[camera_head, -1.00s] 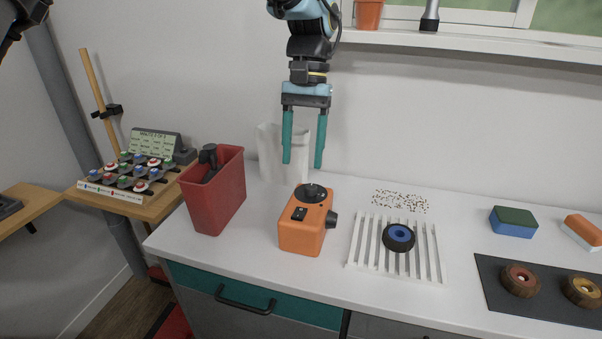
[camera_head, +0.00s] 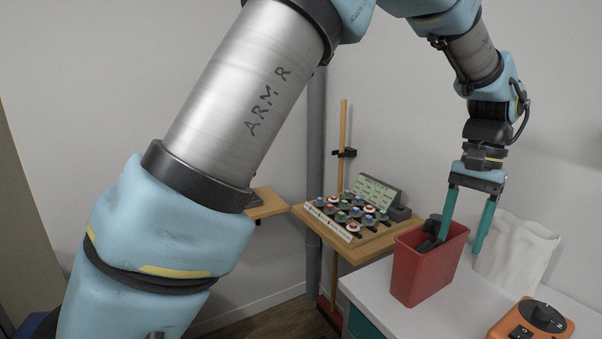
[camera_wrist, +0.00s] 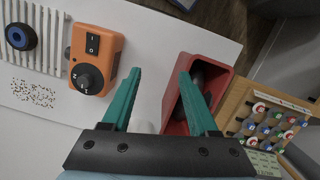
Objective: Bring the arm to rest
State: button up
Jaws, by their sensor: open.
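My gripper (camera_head: 467,218) is open and empty, its two teal fingers pointing down. In the head view it hangs over or in front of the back right of the red bin (camera_head: 421,283). The wrist view also shows my gripper (camera_wrist: 163,90), with the red bin (camera_wrist: 172,108) behind the right finger. My arm is raised, and its large links fill the left and top of the head view. Dark items lie in the bin.
An orange device (camera_head: 530,322) with a black knob stands on the white counter (camera_head: 377,284). A white bag (camera_head: 517,250) is at the back. A wooden side table (camera_head: 350,252) holds a board of several coloured knobs. The wrist view shows a white rack (camera_wrist: 48,40) with a blue-centred wheel (camera_wrist: 21,37).

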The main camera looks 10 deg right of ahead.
jog(key=w+a+f+n+h, duration=0.1)
jog(key=w+a+n, duration=0.2)
jog(key=w+a, duration=0.55)
jog(key=w+a+f+n+h, duration=0.15)
jog(key=w+a, duration=0.45)
jog(key=a, duration=0.6)
jog(key=s+a+f+n+t, duration=0.1)
jog(key=a+n, duration=0.2)
jog(key=a, duration=0.9)
jog(key=s+a+f+n+t, duration=0.1)
jog(key=s+a+f+n, duration=0.1)
jog(key=a, duration=1)
jog(key=shift+f+n+t, duration=0.3)
jog(key=shift+n+t, duration=0.1)
jog(key=shift+n, duration=0.15)
jog(key=shift+y, duration=0.25)
